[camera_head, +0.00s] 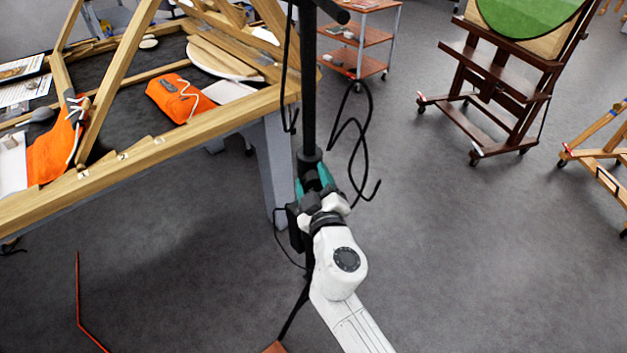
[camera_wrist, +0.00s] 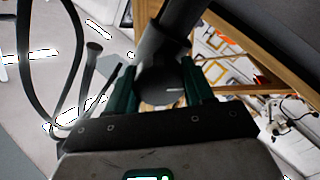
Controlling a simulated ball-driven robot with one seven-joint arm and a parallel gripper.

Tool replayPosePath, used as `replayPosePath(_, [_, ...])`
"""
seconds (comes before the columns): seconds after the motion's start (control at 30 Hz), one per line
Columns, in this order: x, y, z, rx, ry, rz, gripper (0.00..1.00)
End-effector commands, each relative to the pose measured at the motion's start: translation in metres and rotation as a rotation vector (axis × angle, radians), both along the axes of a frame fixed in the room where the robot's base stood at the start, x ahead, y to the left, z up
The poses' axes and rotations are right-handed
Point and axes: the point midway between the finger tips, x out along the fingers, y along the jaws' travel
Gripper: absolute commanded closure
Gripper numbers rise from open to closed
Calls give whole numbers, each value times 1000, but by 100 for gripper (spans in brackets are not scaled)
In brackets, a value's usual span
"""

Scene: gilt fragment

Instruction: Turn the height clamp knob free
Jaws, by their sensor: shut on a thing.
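A black stand with an upright pole (camera_head: 308,85) stands in the middle of the head view, with a dark clamp collar (camera_head: 310,157) partway up it. My gripper (camera_head: 316,178), with dark teal fingers, is at the pole just below this collar. In the wrist view the fingers stand on both sides of a dark rounded part, which looks like the height clamp knob (camera_wrist: 165,82), and they are shut on it. The pole (camera_wrist: 184,14) rises just behind the knob. In the head view the knob itself is hidden by my gripper and wrist.
Black cables (camera_head: 352,130) hang in loops right of the pole. A wooden-framed table (camera_head: 170,140) with orange bundles (camera_head: 180,97) stands close on the left. A dark easel (camera_head: 495,95) and a red-shelved trolley (camera_head: 355,62) stand farther back.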

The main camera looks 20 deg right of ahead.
Motion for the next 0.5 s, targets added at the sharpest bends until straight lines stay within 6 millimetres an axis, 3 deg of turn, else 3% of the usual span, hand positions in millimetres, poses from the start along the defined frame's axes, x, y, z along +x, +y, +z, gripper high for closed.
replayPosePath(0.23, [0,0,0,0,1,1,79])
replayPosePath(0.5, [0,1,0,-27,6,2,79])
